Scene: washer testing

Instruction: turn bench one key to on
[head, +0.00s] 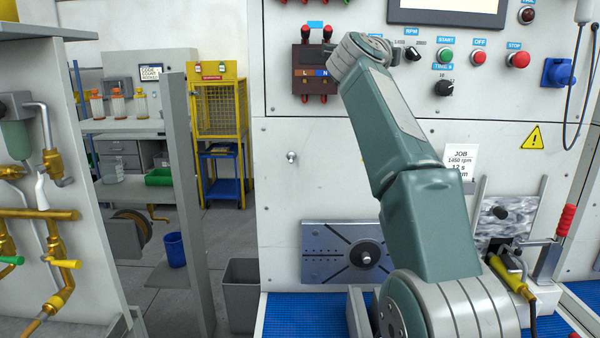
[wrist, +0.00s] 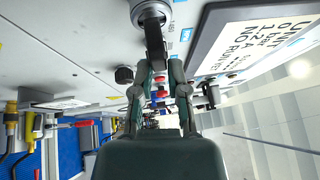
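In the wrist view a dark, flat key-like handle (wrist: 155,42) sticks out of a round grey mount (wrist: 150,12) on the panel. My gripper (wrist: 161,70) has its two fingers drawn close together on either side of the handle's outer end and looks shut on it. Any gap at the fingertips is too small to make out. The on or off position of the key cannot be read.
Right of my wrist sit a black RPM selector (head: 413,54), a green START button (head: 446,56), red OFF (head: 479,58) and STOP (head: 518,60) buttons and a timer knob (head: 443,88). A screen (head: 447,10) is above. A terminal block (head: 314,70) is left of my wrist.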

